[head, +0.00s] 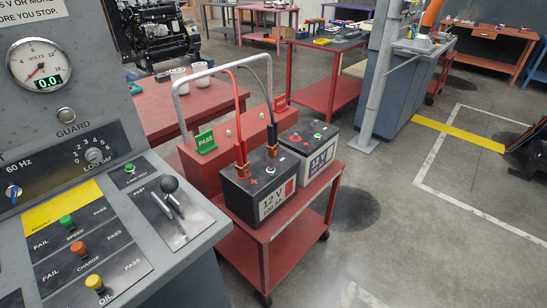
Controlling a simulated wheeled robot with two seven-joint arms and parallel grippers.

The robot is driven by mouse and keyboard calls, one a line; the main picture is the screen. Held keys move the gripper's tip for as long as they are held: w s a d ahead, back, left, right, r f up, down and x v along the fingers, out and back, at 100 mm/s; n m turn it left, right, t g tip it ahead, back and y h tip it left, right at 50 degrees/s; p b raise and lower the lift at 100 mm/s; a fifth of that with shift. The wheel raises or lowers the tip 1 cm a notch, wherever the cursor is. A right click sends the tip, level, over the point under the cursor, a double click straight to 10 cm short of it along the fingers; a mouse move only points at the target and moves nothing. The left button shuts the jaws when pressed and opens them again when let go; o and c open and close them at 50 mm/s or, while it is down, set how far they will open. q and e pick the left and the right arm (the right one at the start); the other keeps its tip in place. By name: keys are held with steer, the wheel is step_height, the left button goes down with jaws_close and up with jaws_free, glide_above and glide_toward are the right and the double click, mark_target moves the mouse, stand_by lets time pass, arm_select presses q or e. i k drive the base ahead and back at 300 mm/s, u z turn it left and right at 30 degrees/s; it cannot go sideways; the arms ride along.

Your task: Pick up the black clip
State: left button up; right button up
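The black clip (272,134) stands upright on the near 12 V battery (236,197), toward its back right. Its copper-coloured jaws point down at the battery top, and a dark cable (262,72) rises from it and loops back left. The red clip (240,150) stands to its left on the same battery, with a red cable (234,82). I cannot tell exactly how the jaws meet the terminals. Neither of my grippers shows in the head view.
A second battery (318,137) sits behind and right on the red cart (280,229). The cart's grey handle (178,108) arches behind. A grey control panel (196,241) fills the left. A grey post (377,80) stands back right. Floor right of the cart is open.

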mark_target(272, 148)
steer(key=z, duration=1.55)
steer(key=i, duration=3.55)
steer(key=u, duration=3)
